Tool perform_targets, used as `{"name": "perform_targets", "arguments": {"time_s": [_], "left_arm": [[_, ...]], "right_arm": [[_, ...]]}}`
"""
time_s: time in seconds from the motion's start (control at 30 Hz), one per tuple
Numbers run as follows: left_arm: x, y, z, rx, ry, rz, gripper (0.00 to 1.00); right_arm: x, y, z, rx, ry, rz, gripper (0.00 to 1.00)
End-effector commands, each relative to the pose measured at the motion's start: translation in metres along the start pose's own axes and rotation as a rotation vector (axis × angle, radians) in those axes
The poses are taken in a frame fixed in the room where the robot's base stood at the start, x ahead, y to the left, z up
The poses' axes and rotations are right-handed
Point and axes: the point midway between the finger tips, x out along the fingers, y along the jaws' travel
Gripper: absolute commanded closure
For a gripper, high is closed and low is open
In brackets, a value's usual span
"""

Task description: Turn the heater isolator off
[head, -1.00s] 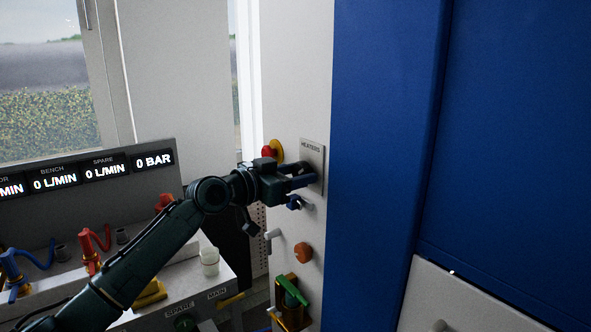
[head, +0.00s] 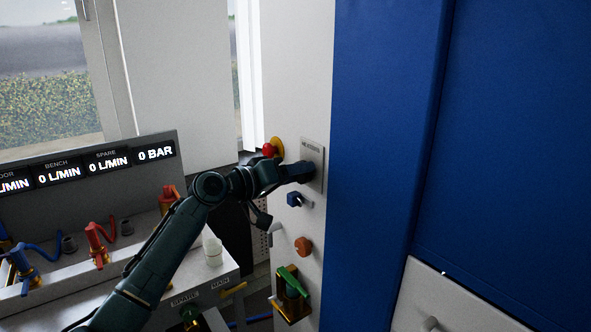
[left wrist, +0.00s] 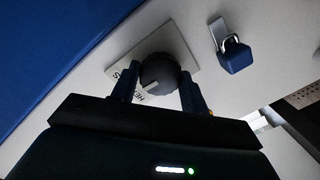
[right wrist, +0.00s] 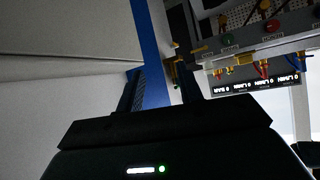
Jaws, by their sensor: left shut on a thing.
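The heater isolator is a dark round knob (left wrist: 160,72) on a pale square plate (head: 317,150) lettered HEATERS, on the white panel. The plate also shows tilted in the left wrist view (left wrist: 181,42). My left gripper (head: 302,172) is at the plate, with one finger on each side of the knob, shut on it. In the head view the gripper hides the knob. A short pale mark shows on the knob's near face in the left wrist view. My right gripper (right wrist: 163,84) is open and empty, away from the isolator.
A red button on yellow (head: 269,149) sits left of the plate. A blue padlock-like piece (head: 294,199), an orange knob (head: 303,246) and a green handle (head: 292,281) are below. A blue cabinet (head: 385,150) stands right. A bench with valves and displays is left.

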Motion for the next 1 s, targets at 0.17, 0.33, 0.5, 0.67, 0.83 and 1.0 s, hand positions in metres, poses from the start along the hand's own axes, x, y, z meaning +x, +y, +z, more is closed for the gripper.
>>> {"name": "perform_targets", "arguments": {"time_s": [0.17,0.33,0.5,0.67,0.83,1.0], "left_arm": [[-0.0001,0.0003,-0.0013,-0.049,-0.001,0.003,0.78],[-0.0001,0.0001,-0.0013,-0.067,-0.002,0.005,0.78],[-0.0001,0.0,-0.0012,-0.071,-0.002,0.005,0.78],[-0.0001,0.0001,-0.0012,-0.071,-0.002,0.005,0.78],[-0.0001,0.0001,-0.0011,-0.07,-0.002,0.005,0.45],[0.0,0.0001,-0.0008,-0.068,-0.003,0.005,0.33]], "right_arm": [[-0.0013,0.0016,-0.0014,0.0,-0.003,0.004,0.64],[-0.0012,0.0022,0.0,-0.001,-0.008,0.005,0.64],[-0.0009,0.0025,0.0011,-0.001,-0.01,0.006,0.64],[-0.0009,0.0027,0.0012,-0.001,-0.01,0.006,0.64],[-0.0009,0.0028,0.0011,-0.001,-0.01,0.006,0.64],[-0.001,0.0027,0.0009,-0.001,-0.01,0.006,0.64]]}}
